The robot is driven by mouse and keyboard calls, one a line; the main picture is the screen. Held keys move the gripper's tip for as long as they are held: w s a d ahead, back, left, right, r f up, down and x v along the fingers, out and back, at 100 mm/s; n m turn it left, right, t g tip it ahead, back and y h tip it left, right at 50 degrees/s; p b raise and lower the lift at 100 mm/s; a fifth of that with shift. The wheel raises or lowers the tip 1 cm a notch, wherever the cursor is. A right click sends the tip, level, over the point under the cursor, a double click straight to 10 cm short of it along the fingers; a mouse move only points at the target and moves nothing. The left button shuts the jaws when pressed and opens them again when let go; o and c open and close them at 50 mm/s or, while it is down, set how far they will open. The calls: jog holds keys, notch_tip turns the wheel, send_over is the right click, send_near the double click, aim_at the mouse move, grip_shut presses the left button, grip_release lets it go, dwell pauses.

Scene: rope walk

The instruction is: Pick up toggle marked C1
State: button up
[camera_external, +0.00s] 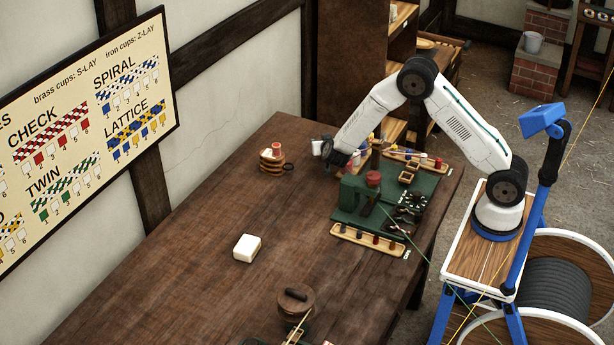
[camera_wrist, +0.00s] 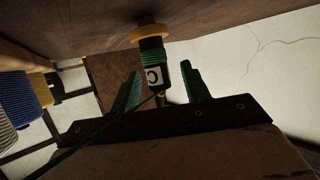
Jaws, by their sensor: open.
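A dark toggle (camera_wrist: 157,56) with a green winding and a white label showing a "C" appears in the wrist view; no number is readable on the label. A yellow ring (camera_wrist: 150,32) sits at its far end. My gripper (camera_wrist: 160,72) is open, with one green finger on each side of the toggle; I cannot tell whether either touches it. In the external view my gripper (camera_external: 329,149) is low at the far left of the green board (camera_external: 421,191). The toggle cannot be made out clearly there.
A banded wooden pot (camera_external: 272,164) stands left of my gripper. Blue (camera_wrist: 17,98) and yellow (camera_wrist: 41,88) spools are at the left of the wrist view. A white block (camera_external: 247,248) and round wooden piece (camera_external: 295,304) are nearer on the table.

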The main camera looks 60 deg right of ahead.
grip_shut()
jog(key=shift+r, duration=0.1)
